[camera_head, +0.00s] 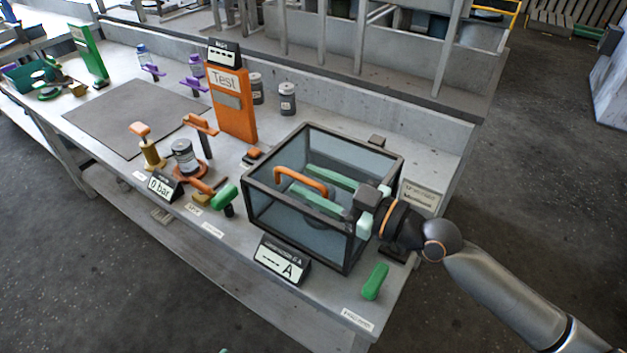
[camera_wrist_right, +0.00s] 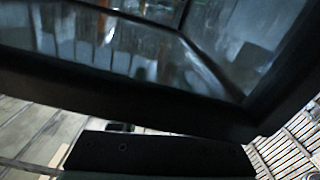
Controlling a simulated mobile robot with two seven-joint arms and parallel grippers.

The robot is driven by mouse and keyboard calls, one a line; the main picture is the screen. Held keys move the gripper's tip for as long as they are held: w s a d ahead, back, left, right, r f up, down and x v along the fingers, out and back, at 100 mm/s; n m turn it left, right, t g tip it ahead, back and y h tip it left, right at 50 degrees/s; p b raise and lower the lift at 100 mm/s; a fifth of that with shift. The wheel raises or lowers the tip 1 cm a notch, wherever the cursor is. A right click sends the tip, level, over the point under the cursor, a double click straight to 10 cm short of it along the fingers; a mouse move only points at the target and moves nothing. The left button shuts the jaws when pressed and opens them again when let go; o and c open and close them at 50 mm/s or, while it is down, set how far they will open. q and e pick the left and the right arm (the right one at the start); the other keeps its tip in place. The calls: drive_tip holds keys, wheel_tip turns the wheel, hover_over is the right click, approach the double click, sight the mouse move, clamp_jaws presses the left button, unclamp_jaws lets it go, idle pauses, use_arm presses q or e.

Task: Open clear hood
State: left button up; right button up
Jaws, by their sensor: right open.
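The clear hood (camera_head: 290,215) is a see-through box with a dark frame on the right part of the bench. It appears closed. In the right wrist view a dark frame edge (camera_wrist_right: 130,98) and clear pane fill the upper part at close range. My left gripper is not in view.
A display marked A (camera_head: 283,262) stands before the hood, with a green handle (camera_head: 375,281) to its right. An orange Test panel (camera_head: 233,105) and grey canisters (camera_head: 287,99) stand behind left. Valves and a 0 bar display (camera_head: 165,186) are at left.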

clamp_jaws()
idle(1.4)
